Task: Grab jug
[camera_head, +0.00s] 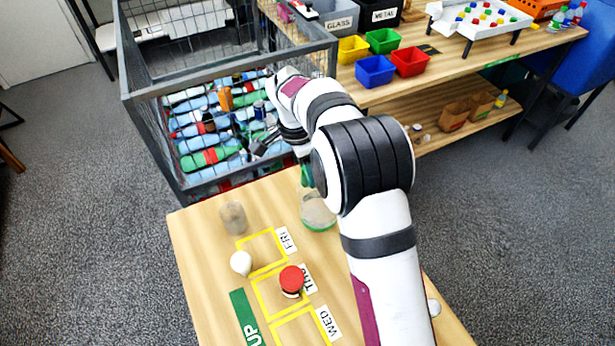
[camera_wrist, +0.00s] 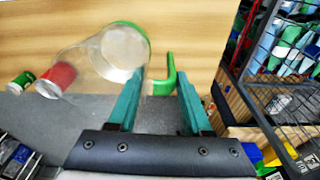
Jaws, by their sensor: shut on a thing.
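The jug is clear, with a green rim and a green handle. In the wrist view the jug (camera_wrist: 122,48) lies left of and beyond my fingers, its handle between them. My gripper (camera_wrist: 162,78) has teal fingers shut on the jug at this handle. In the head view the jug (camera_head: 318,213) shows at the far edge of the front table, partly hidden by my arm. My gripper (camera_head: 306,178) is mostly hidden there too. I cannot tell whether the jug touches the table.
On the front table (camera_head: 200,270) stand a red-lidded jar (camera_head: 291,279), a white object (camera_head: 241,263) and a greyish clear container (camera_head: 233,218). A wire cage (camera_head: 157,130) of bottles stands beyond it. Coloured bins, including a blue bin (camera_head: 374,71), sit on the back bench.

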